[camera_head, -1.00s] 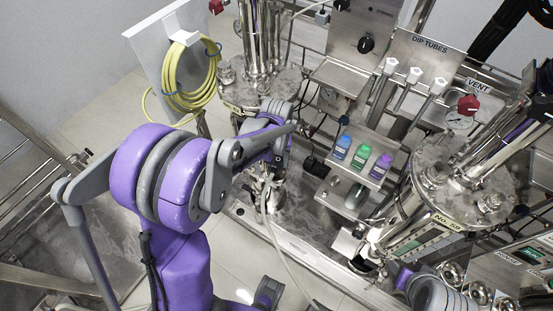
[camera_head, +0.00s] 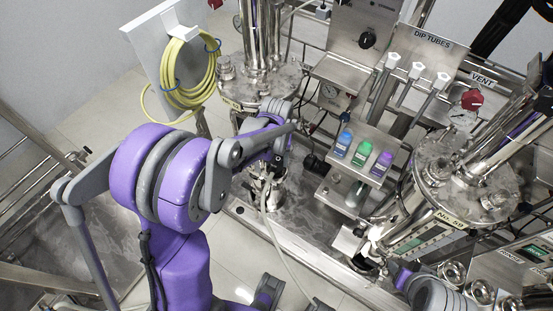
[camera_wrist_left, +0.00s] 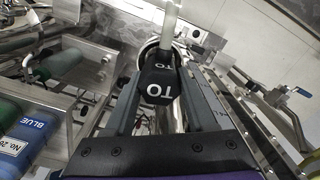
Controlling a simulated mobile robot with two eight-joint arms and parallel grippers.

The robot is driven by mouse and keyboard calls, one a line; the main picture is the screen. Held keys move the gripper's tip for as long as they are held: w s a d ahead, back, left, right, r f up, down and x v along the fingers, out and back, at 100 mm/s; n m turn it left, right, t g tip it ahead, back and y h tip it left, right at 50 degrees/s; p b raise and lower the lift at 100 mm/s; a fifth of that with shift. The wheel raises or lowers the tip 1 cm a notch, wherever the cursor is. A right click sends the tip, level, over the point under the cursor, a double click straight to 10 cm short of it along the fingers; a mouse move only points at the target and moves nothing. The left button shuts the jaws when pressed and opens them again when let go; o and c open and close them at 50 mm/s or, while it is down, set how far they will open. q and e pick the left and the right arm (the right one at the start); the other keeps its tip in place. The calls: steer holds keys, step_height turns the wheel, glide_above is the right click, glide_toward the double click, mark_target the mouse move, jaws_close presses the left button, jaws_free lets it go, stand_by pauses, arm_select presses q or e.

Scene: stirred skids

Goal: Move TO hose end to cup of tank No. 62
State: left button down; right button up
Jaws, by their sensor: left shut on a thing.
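My left gripper (camera_wrist_left: 150,95) is shut on the TO hose end (camera_wrist_left: 157,88), a black block with white TO lettering, held between its grey fingers in the left wrist view. The pale hose (camera_wrist_left: 168,25) runs up from it there; in the head view the hose (camera_head: 272,228) hangs below my left wrist. A round metal rim lies just behind the hose end; I cannot tell whether they touch. In the head view my left forearm covers the gripper area, in front of the left tank (camera_head: 270,85), whose label is partly hidden. Part of my right arm (camera_head: 430,290) shows at lower right.
The right tank (camera_head: 465,185) carries a yellow label. Blue, green and purple bottles (camera_head: 363,153) stand on a metal shelf between the tanks. A yellow hose coil (camera_head: 185,75) hangs on a panel at the left.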

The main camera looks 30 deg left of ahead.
arm_select(q)
steer(key=shift+f, duration=0.15)
arm_select(e)
steer(key=shift+f, duration=0.15)
arm_select(q)
steer(key=shift+f+b, duration=0.45)
steer(key=shift+c, duration=0.8)
jaws_free()
steer(key=shift+r, duration=0.1)
arm_select(e)
steer(key=shift+s+f, duration=0.1)
steer(key=shift+f, duration=0.2)
arm_select(q)
step_height(320, 180, up, 11)
steer(key=shift+f+p, duration=0.1)
steer(key=shift+p, duration=0.6)
step_height(320, 180, up, 13)
steer(key=p, duration=0.7)
arm_select(e)
steer(key=w+r, duration=0.3)
steer(key=r, duration=0.8)
steer(key=shift+w+t, duration=0.25)
steer(key=shift+t, duration=0.05)
arm_select(q)
steer(key=shift+s, duration=0.1)
arm_select(e)
steer(key=shift+s, duration=0.2)
